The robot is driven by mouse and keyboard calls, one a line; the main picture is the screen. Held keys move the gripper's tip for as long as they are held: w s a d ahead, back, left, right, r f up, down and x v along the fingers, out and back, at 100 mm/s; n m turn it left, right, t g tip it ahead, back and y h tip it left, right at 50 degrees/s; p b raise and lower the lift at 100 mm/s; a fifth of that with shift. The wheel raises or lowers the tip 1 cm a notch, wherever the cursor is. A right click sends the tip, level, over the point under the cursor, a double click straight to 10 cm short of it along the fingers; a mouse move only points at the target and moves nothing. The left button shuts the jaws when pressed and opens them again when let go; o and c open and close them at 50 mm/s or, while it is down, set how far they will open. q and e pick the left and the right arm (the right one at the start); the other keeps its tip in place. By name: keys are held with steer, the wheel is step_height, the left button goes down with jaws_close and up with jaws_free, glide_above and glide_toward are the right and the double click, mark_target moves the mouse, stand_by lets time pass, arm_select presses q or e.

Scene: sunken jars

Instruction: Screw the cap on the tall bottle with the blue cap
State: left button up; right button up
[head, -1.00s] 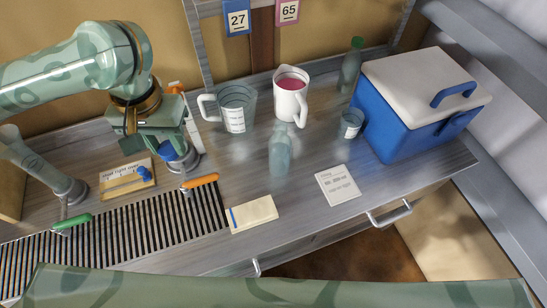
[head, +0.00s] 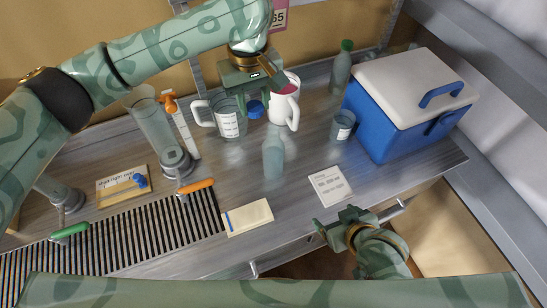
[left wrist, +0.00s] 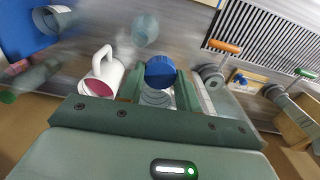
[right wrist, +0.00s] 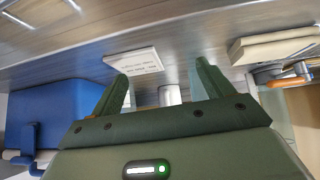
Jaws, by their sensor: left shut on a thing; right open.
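The tall clear bottle (head: 273,157) stands upright and uncapped on the bench in the head view. It also shows, blurred, in the left wrist view (left wrist: 145,28). My left gripper (head: 256,100) is shut on the blue cap (head: 255,110), held up behind and slightly left of the bottle, near the measuring jug and the white mug. In the left wrist view the cap (left wrist: 160,72) sits between the fingers. My right gripper (head: 336,222) is open and empty at the bench's front edge, right of the bottle; its spread fingers show in the right wrist view (right wrist: 166,80).
A measuring jug (head: 228,122), white mug (head: 284,108), small cup (head: 342,126) and green-capped bottle (head: 341,70) stand around the bottle. A blue cooler (head: 385,130) is at right. A card (head: 331,186) and cloth (head: 247,218) lie in front. A slotted grate (head: 120,235) is at left.

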mark_target(273, 145)
arm_select(q)
steer(key=shift+w+d, duration=0.15)
steer(key=shift+d, duration=0.5)
steer(key=shift+w+d, duration=0.1)
steer(key=shift+d, duration=0.15)
arm_select(e)
steer(key=w+a+r+m+t+y, duration=0.3)
steer(key=w+a+r+m+t, duration=0.15)
steer(key=a+r+m, duration=0.4)
steer(key=w+a+r+m+t+y, duration=0.2)
steer(key=w+a+r+m+t, duration=0.3)
steer(key=r+m, duration=0.6)
arm_select(q)
steer(key=shift+w+d+n, duration=0.1)
steer(key=shift+d+n, duration=0.4)
steer(key=shift+d, duration=0.55)
arm_select(e)
step_height(273, 145, down, 11)
steer(key=s+a+m+g+h, duration=0.1)
steer(key=m+g+h, duration=0.3)
steer(key=m, duration=1.5)
steer(key=shift+s+f+m+h, duration=0.25)
steer(key=shift+m+h, duration=0.1)
steer(key=shift+h, duration=0.75)
steer(key=shift+w, duration=0.1)
steer(key=x, duration=1.1)
steer(key=shift+w+f, duration=0.1)
steer(key=shift+w, duration=0.3)
